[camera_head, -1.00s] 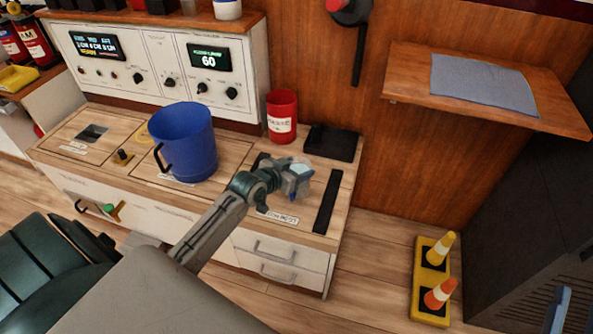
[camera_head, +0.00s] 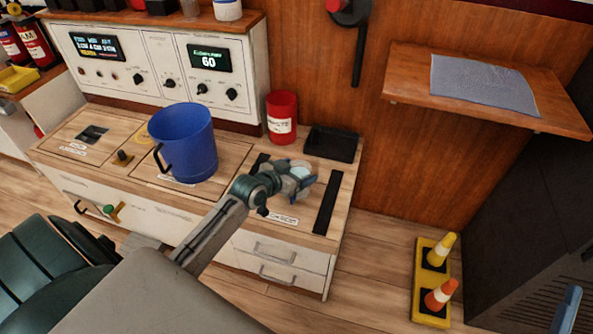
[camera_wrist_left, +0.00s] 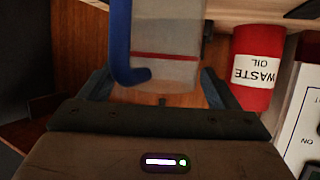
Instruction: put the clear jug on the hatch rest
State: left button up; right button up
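The clear jug (camera_wrist_left: 170,45) has a red line and a blue handle (camera_wrist_left: 122,45). In the head view it is a small pale shape (camera_head: 300,171), partly hidden by my left gripper (camera_head: 298,182). The fingers of my left gripper (camera_wrist_left: 158,80) stand on both sides of the jug in the wrist view; whether they press on it is unclear. The jug shows above the bench panel between two black strips, beside a small label that looks like the hatch rest (camera_head: 283,218). Contact below is hidden. A blue-grey finger, seemingly of my right gripper (camera_head: 569,310), shows at the lower right edge.
A blue bucket-like mug (camera_head: 183,143) stands left of my gripper. A red waste oil can (camera_head: 282,117) and a black tray (camera_head: 331,144) are behind it. A wooden shelf (camera_head: 405,88) with a grey mat juts out at upper right.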

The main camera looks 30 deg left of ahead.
pick_arm(q)
jog(key=shift+r, duration=0.1)
jog(key=shift+r, duration=0.25)
jog(key=p+v, duration=0.4)
jog(key=v, duration=0.8)
jog(key=s+d+n+g, duration=0.1)
jog(key=s+d+n, duration=0.1)
jog(key=s+d, duration=1)
jog(key=s, duration=0.3)
jog(key=shift+s+d, duration=0.2)
jog(key=shift+d, duration=0.15)
pick_arm(e)
jog(key=s+f+g, duration=0.2)
jog(key=f+g, duration=0.4)
jog(key=f, duration=0.3)
jog(key=s+a+f+m+g, duration=0.1)
jog(key=s+f+g, duration=0.2)
jog(key=f+g, duration=0.3)
notch_tip(320, 180, down, 4)
jog(key=shift+a+f, duration=0.1)
jog(key=shift+a, duration=0.1)
